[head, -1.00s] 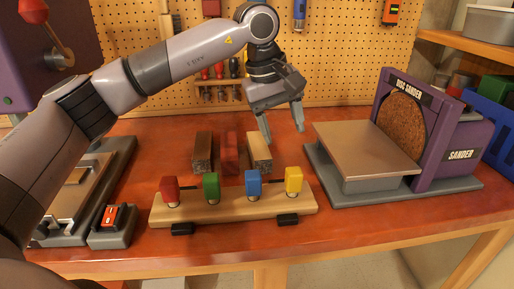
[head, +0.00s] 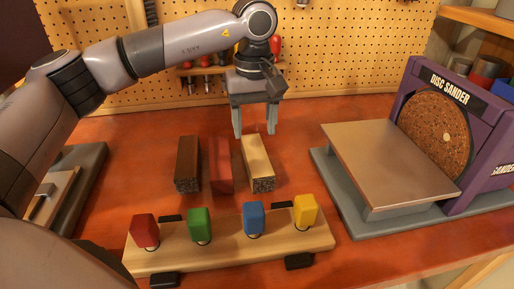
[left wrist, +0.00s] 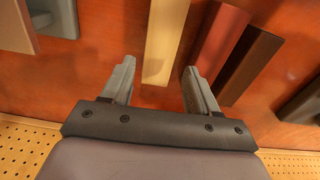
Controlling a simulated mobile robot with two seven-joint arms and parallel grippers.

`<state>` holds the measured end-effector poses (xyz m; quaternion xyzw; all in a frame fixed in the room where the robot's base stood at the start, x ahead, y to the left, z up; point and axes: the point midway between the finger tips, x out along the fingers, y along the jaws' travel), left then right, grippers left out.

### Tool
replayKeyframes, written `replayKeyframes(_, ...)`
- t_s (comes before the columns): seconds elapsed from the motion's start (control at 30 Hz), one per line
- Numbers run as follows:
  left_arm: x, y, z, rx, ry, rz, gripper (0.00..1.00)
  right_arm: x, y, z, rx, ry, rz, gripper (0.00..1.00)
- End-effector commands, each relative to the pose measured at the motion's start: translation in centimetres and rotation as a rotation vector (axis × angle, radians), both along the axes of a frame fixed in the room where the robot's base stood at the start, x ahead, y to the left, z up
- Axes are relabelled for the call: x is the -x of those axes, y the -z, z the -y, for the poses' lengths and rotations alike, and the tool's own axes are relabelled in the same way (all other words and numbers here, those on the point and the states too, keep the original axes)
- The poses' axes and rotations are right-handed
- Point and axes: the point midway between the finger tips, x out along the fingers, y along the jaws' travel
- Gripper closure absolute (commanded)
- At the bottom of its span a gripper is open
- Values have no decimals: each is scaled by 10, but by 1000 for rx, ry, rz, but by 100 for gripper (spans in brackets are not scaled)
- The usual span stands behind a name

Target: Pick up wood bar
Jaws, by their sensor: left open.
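Three bars lie side by side on the red-orange bench: a pale wood bar (head: 257,160), a red bar (head: 222,168) and a dark brown bar (head: 187,160). My left gripper (head: 255,132) is open and empty, fingers pointing down, by the far end of the pale bar. In the left wrist view, the pale bar (left wrist: 166,35) runs up from between the open fingertips (left wrist: 159,66), touching neither as far as I can see. The red bar (left wrist: 218,38) and dark bar (left wrist: 248,65) lie to its right. My right gripper is out of view.
A wooden rack (head: 180,258) with red, green, blue and yellow blocks stands in front of the bars. A disc sander (head: 435,130) with a flat table (head: 385,165) stands right. A pegboard (head: 340,50) rises behind.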

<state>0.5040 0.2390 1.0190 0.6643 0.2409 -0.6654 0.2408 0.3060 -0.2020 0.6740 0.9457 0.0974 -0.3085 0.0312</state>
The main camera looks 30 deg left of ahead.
Motion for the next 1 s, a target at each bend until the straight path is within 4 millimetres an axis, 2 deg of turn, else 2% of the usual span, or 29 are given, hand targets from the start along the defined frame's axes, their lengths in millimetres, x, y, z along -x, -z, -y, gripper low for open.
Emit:
replayKeyframes(0.27, 0, 19, 0, 0, 0, -3, 40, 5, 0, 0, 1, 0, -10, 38)
replayKeyframes(0.6, -3, 65, -3, 0, 0, -1, 40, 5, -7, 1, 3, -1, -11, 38)
replayKeyframes(0.9, -3, 72, -3, 0, 0, 0, 40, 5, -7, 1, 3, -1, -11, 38)
replayKeyframes(0.93, -3, 72, -3, 0, 0, 0, 44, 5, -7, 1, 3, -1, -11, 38)
replayKeyframes(1.0, -3, 72, -3, 0, 0, 0, 66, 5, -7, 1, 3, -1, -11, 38)
